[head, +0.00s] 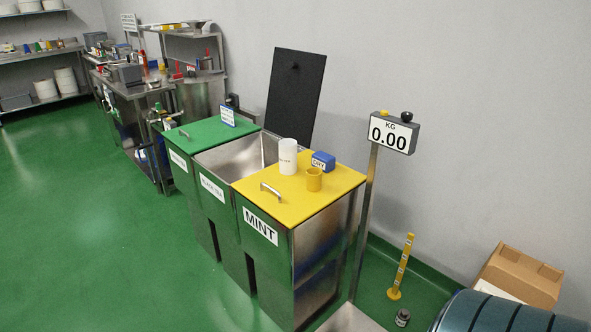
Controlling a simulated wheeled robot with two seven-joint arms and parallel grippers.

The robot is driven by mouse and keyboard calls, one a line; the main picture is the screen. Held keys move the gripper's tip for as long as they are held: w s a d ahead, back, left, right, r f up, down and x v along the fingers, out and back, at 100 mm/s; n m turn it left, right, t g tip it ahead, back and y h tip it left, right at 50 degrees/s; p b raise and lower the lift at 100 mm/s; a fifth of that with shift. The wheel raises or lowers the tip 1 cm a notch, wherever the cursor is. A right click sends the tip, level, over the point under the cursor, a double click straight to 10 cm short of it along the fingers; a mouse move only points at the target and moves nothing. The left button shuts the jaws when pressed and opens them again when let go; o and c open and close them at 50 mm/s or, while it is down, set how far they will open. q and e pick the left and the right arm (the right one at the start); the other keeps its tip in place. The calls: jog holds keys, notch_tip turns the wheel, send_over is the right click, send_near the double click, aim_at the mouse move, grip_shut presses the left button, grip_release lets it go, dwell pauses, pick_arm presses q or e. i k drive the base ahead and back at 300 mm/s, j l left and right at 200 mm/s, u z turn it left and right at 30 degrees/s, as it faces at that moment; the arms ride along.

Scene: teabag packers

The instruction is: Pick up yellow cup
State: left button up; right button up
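The yellow cup (314,180) stands upright on the yellow lid (331,192) of the bin labelled MINT. A white cylindrical container (288,157) stands to its left and a small blue block with a label (323,161) sits just behind it. The cup is close in colour to the lid under it. Neither of my grippers shows in the head view.
Left of the mint bin are an open steel bin (222,162) with its black lid (296,92) raised, and a bin with a green lid (196,135). A scale display (392,133) on a post stands right. Green floor (80,230) is clear at left.

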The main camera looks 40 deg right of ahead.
aim_at(314, 180)
jog(key=i+z, duration=0.15)
jog(key=i, duration=0.3)
jog(key=i+j+z, duration=0.15)
jog(key=i, duration=0.25)
jog(key=i+j+z, duration=0.2)
jog(key=i, duration=0.2)
jog(key=i+z, duration=0.25)
jog(key=z, duration=0.15)
jog(key=i+j+z, duration=0.2)
jog(key=z, duration=0.15)
jog(key=i+j+z, duration=0.2)
jog(key=z, duration=0.2)
jog(key=i+j+z, duration=0.25)
jog(key=z, duration=0.15)
jog(key=i+j+z, duration=0.25)
jog(key=j+z, duration=0.25)
jog(key=i+j, duration=0.05)
